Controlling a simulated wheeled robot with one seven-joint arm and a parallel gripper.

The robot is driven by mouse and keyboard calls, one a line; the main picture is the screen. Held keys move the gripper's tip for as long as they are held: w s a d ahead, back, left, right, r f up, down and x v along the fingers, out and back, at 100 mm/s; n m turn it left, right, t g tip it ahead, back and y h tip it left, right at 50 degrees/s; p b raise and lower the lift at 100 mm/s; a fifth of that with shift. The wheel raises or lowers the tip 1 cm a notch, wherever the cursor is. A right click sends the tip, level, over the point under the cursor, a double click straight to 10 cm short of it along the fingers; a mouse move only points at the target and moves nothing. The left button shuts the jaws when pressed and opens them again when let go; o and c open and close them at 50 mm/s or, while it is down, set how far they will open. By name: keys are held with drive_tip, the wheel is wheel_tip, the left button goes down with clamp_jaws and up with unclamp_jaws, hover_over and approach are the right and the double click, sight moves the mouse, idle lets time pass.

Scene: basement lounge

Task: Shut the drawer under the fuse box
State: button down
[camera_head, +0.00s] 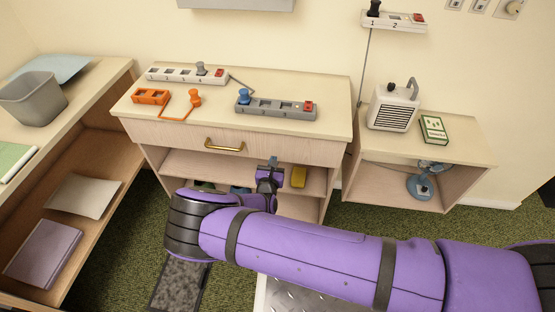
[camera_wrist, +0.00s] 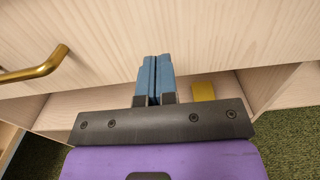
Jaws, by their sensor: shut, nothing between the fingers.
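The wooden drawer (camera_head: 285,148) forms the upper front of the middle cabinet, below the grey box (camera_head: 236,4) at the top edge. It has a brass handle (camera_head: 224,146). No gap shows between the drawer front and the cabinet top in the head view. In the wrist view the drawer front (camera_wrist: 225,40) fills the upper part, with the handle (camera_wrist: 35,66) at left. My gripper (camera_head: 273,161) is shut and empty, right of the handle. Its blue fingertips (camera_wrist: 155,62) overlap the lower drawer front; I cannot tell whether they touch it.
Power strips (camera_head: 275,107) and orange pieces (camera_head: 151,97) lie on the cabinet top (camera_head: 325,95). A yellow item (camera_head: 298,177) is on the shelf below the drawer. A shelf unit stands at left with a grey bin (camera_head: 33,100); a low cabinet with a heater (camera_head: 393,106) stands at right.

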drive_tip(key=s, duration=0.9)
drive_tip(key=shift+s+a, duration=0.35)
drive_tip(key=shift+a, duration=0.1)
drive_tip(key=w+d+r+m+g+h, duration=0.1)
drive_tip(key=d+r+m+g+h, duration=0.2)
drive_tip(key=d+r+m+g, duration=0.65)
drive_tip(key=w+d+r+m+h, duration=0.2)
drive_tip(key=d+r+m, duration=0.35)
drive_tip(key=r, duration=0.85)
drive_tip(key=w+d+r+m+g+h, duration=0.1)
drive_tip(key=d+r+m+g+h, duration=0.2)
drive_tip(key=d+r+m+g, duration=0.65)
drive_tip(key=s+d+r+m+t+y, duration=0.1)
drive_tip(key=s+d+r+m+y, duration=0.1)
drive_tip(key=s+d+r, duration=0.3)
drive_tip(key=s+d+r+m+t+y, duration=0.1)
drive_tip(key=s+d+r+y, duration=0.15)
drive_tip(key=r, duration=0.45)
drive_tip(key=s+d+r+m+y, duration=0.1)
drive_tip(key=s+d+r+m, duration=0.1)
drive_tip(key=s+d+r, duration=0.3)
drive_tip(key=s+r+m+t+y, duration=0.2)
drive_tip(key=s+r, duration=0.2)
drive_tip(key=s, duration=0.3)
drive_tip(key=s+r+m+t+y, duration=0.2)
drive_tip(key=s+r+m, duration=0.1)
drive_tip(key=s, duration=0.4)
drive_tip(key=shift+s+d+r, duration=0.2)
drive_tip(key=shift+d+r, duration=0.1)
drive_tip(key=shift+r, duration=0.5)
